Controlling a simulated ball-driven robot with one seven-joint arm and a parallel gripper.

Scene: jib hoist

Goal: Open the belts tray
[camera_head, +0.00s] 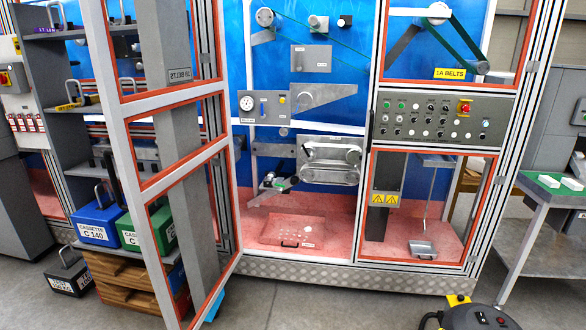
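A shallow reddish tray (293,231) lies on the pink floor of the framed machine cabinet, in the open bay at the centre. It has a small dark handle (289,244) at its front edge and a small white label (308,245) too small to read. A few light spots show on it. I cannot tell for sure that this is the belts tray. My gripper is not in view.
The left framed door (165,180) stands swung open towards me, left of the bay. A control panel (437,118) is on the right. Blue (99,222) and green (148,230) cassettes stand left. A dark rounded object (480,314) is at the bottom right. Grey floor (330,305) in front is clear.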

